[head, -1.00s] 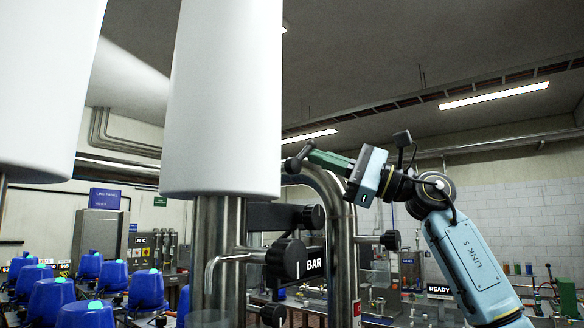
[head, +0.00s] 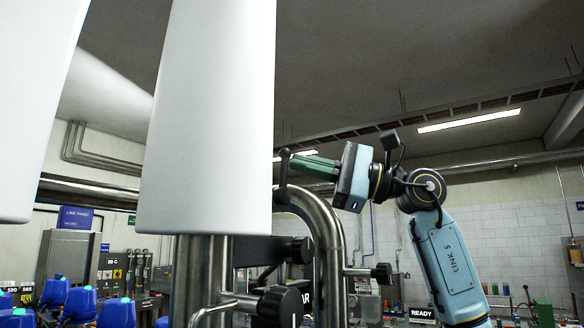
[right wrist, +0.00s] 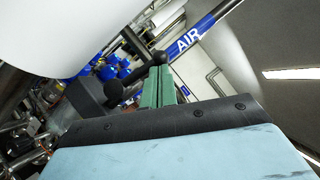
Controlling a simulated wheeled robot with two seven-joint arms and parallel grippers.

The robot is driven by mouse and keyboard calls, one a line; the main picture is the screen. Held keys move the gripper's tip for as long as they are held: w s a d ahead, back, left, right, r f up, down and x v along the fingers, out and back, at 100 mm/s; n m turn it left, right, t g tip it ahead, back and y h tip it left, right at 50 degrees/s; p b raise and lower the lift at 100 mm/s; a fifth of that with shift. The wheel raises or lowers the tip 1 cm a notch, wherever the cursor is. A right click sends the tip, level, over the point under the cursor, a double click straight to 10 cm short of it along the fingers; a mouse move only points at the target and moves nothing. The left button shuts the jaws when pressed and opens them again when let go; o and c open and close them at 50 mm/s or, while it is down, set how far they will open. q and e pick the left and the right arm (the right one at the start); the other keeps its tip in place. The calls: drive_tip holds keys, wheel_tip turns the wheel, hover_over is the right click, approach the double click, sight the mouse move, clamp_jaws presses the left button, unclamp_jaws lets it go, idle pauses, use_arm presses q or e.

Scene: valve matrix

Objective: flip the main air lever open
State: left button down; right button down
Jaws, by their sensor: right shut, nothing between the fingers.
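The main air lever (head: 283,172) is a short dark bar with a rounded end, and it stands nearly upright on top of the bent steel pipe. My right gripper (head: 300,165) has green fingers, shut with nothing between them. Their tips are at the right side of the lever's upper part; contact is hard to tell. In the right wrist view the lever (right wrist: 138,75) runs slantwise just past the finger tips (right wrist: 160,72), its round end beside them. A blue "AIR" label (right wrist: 188,42) is on a bar behind. My left gripper is not in view.
A large white cylinder (head: 205,120) hangs close to the left of the lever. The bent steel pipe (head: 325,235) and dark knobs (head: 280,305) are below. Blue domed units (head: 75,305) stand at lower left. Open room lies above and right of my right arm.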

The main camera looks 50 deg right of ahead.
drive_tip(key=shift+w+a, duration=0.1)
drive_tip(key=shift+a, duration=0.15)
idle(0.4)
